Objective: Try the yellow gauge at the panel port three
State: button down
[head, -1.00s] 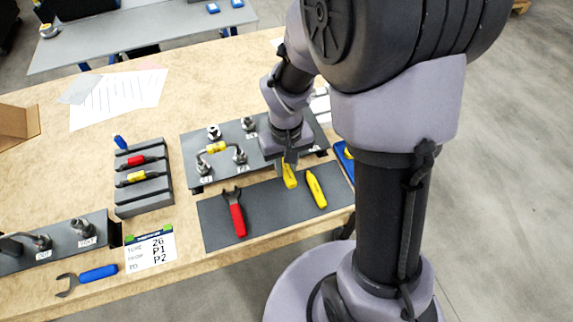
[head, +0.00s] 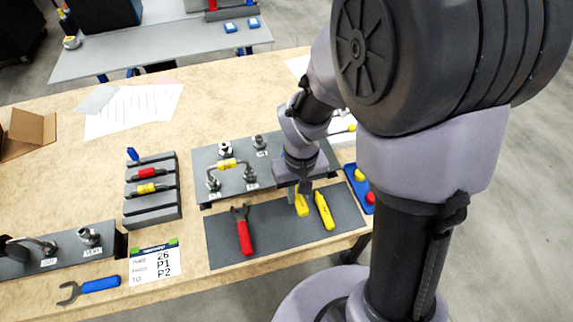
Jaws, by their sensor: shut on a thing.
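My gripper (head: 303,192) is over the dark mat (head: 275,240), shut on a yellow-handled tool (head: 301,204). My wrist hides the tool's upper part, so I cannot tell whether it is the gauge or whether it touches the mat. A second yellow piece (head: 323,210) lies on the mat just right of it.
A red-handled wrench (head: 243,232) lies on the mat's left. A grey rack (head: 151,215) holds red, yellow and blue-handled pieces. A blue tray (head: 353,180) stands right of my wrist. A blue-handled wrench (head: 98,284) and a card (head: 153,263) lie near the front edge.

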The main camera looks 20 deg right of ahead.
jog(key=shift+s, duration=1.3)
notch_tip(320, 180, up, 10)
jog(key=p, duration=0.8)
